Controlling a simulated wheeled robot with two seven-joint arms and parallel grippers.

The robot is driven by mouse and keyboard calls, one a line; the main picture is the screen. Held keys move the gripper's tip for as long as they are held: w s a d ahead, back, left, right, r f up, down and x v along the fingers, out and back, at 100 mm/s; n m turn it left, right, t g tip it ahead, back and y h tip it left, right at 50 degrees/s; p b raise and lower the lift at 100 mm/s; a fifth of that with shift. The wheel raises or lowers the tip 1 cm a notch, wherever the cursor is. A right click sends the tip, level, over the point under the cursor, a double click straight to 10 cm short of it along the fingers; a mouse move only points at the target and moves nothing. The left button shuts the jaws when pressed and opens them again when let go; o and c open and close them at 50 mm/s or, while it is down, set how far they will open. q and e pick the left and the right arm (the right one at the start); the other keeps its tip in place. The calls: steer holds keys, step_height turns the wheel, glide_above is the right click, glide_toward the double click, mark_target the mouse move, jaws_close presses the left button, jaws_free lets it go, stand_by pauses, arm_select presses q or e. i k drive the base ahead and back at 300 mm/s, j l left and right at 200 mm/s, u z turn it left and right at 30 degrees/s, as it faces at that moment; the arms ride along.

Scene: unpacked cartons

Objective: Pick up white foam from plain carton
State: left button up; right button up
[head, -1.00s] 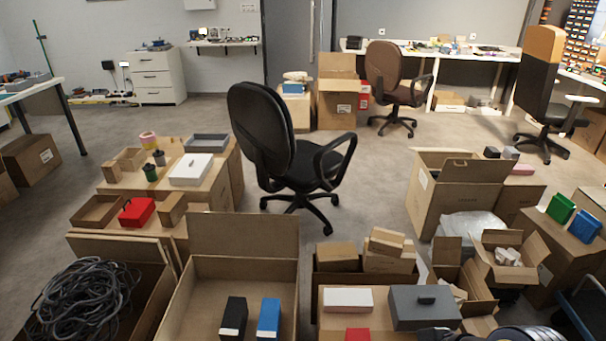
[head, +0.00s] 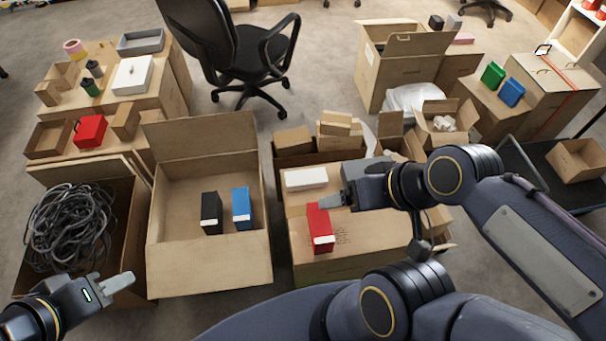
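White foam pieces (head: 444,123) lie in a small open carton (head: 447,139) with raised flaps, right of centre in the head view. My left gripper (head: 118,284) is at the lower left, in front of the carton of cables and far from the foam. My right gripper (head: 335,201) is over the front centre carton, beside the red box, left of and nearer than the foam. Each gripper's fingers show as one grey piece, so their opening is unclear. I see nothing held in either.
A large open carton (head: 205,270) holds a black box (head: 211,212) and a blue box (head: 242,207). A red box (head: 319,228) and a white box (head: 306,179) sit on the centre carton. A clear plastic bag (head: 410,98) lies behind the foam's carton. An office chair (head: 235,45) stands behind.

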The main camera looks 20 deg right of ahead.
mark_target(316, 177)
steer(key=i+j+z, duration=0.1)
steer(key=i+j, duration=0.25)
steer(key=i+j+z, duration=0.15)
steer(key=i+j, duration=0.2)
steer(key=j, duration=0.2)
